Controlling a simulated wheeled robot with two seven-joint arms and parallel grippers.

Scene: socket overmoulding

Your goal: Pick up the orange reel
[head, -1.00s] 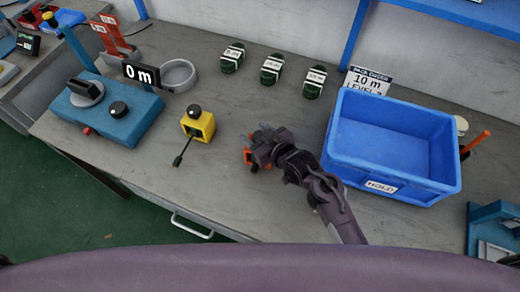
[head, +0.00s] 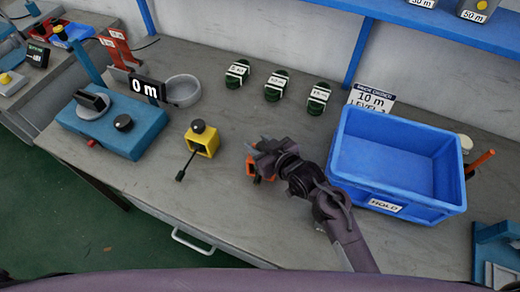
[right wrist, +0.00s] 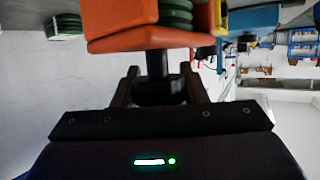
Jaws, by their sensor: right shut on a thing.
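The orange reel (head: 251,167) shows in the head view at the middle of the bench, partly hidden by my right gripper (head: 262,157). In the right wrist view the reel (right wrist: 145,38) fills the top, with a black stem below it. The right gripper (right wrist: 160,88) is shut on this stem, one dark finger on each side. Whether the reel touches the bench top cannot be told. My left gripper is not in view.
A yellow device (head: 202,141) with a black lever stands left of the reel. A blue bin (head: 385,195) is close on the right. Several green bundles (head: 276,86) lie behind. A blue machine (head: 112,128) stands far left. The bench (head: 140,185) in front is clear.

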